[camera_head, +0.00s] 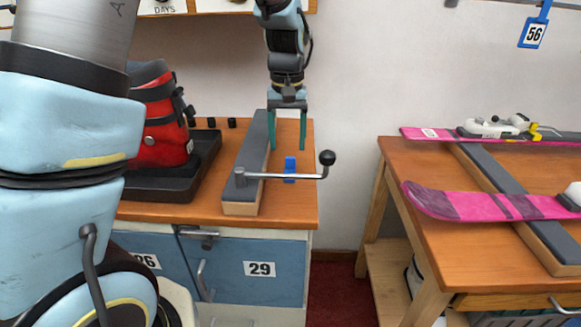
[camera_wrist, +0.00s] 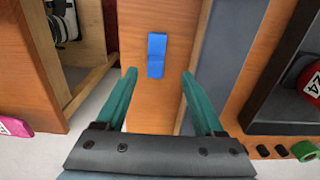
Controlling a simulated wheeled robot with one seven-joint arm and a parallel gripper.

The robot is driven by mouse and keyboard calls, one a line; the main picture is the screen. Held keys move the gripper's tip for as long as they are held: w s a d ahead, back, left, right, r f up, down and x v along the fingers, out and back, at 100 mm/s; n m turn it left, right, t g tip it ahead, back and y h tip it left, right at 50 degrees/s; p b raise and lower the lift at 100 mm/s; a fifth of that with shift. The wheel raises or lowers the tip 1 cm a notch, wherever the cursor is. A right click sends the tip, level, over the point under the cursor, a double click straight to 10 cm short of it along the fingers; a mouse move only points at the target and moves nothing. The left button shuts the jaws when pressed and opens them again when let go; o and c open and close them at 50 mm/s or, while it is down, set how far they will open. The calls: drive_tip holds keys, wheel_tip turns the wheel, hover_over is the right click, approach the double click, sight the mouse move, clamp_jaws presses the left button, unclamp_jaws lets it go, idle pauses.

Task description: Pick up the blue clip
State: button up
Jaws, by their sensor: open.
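The blue clip (camera_head: 290,168) is a small blue piece on the right part of the wooden bench top, just behind a metal lever bar that crosses in front of it. In the wrist view the blue clip (camera_wrist: 156,55) lies flat on the wood, ahead of and between my finger lines. My gripper (camera_head: 288,148) is open and empty, with two green fingers pointing down above the bench near the clip. In the wrist view my gripper (camera_wrist: 157,76) has its fingers apart, touching nothing that I can see.
A lever with a black knob (camera_head: 327,158) runs from a grey-topped bar (camera_head: 252,155). A red ski boot (camera_head: 160,120) stands in a black tray (camera_head: 206,160) to the left. A second bench (camera_head: 400,165) with pink skis (camera_head: 440,205) stands at right, across a gap.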

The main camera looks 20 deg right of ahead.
sight(290, 157)
drive_tip(key=shift+s+d+f+p, duration=0.1)
drive_tip(key=shift+s+f+p, duration=0.2)
drive_tip(key=shift+f, duration=1)
drive_tip(key=shift+s+d+f+p, duration=0.1)
drive_tip(key=shift+f+p, duration=0.25)
drive_tip(key=shift+f, duration=0.9)
clamp_jaws()
